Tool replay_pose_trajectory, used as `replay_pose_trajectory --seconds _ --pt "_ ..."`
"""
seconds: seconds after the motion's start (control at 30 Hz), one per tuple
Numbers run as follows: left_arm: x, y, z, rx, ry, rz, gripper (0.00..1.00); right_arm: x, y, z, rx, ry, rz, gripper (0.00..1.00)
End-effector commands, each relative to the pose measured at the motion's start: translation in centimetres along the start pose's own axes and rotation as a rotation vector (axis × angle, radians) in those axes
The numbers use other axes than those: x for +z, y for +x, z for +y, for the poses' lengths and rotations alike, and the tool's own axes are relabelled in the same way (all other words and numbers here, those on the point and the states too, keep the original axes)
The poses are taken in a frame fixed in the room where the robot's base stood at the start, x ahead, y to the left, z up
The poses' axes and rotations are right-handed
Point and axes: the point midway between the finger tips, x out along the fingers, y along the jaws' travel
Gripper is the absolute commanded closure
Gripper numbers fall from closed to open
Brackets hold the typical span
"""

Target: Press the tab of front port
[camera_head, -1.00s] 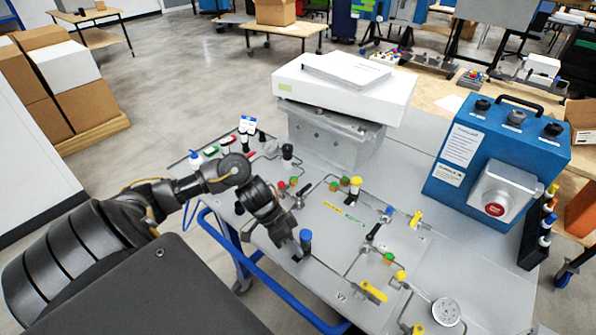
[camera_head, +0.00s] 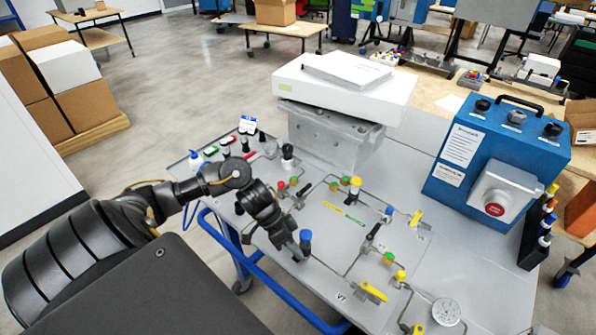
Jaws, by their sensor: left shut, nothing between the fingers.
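My left gripper (camera_head: 296,252) reaches in from the left over the grey panel (camera_head: 330,282) of the cart. Its fingers are shut and empty and point down at the panel's front left edge. A grey upright fitting with a blue top (camera_head: 305,236) stands right beside the fingertips. I cannot tell whether they touch it. The front port's tab cannot be made out, and the gripper may hide part of the port. My right gripper is not in view.
Yellow-handled valves (camera_head: 373,292), a round gauge (camera_head: 446,311) and thin pipes cover the panel. A white-topped analyser block (camera_head: 343,92) stands behind. A blue box with a red button (camera_head: 500,150) stands at the right. A blue rail (camera_head: 290,300) runs along the front.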

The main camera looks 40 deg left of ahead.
Motion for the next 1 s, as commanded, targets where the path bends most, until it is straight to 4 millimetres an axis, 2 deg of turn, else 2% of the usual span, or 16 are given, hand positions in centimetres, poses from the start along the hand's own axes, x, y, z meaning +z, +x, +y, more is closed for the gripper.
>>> replay_pose_trajectory --seconds 0.73,1.0 --pt "0.3 0.5 -0.2 0.0 -0.001 -0.001 1.0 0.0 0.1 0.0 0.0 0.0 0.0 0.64" --pt "-0.1 -0.3 0.2 0.001 -0.002 -0.002 1.0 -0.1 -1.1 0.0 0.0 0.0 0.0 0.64"
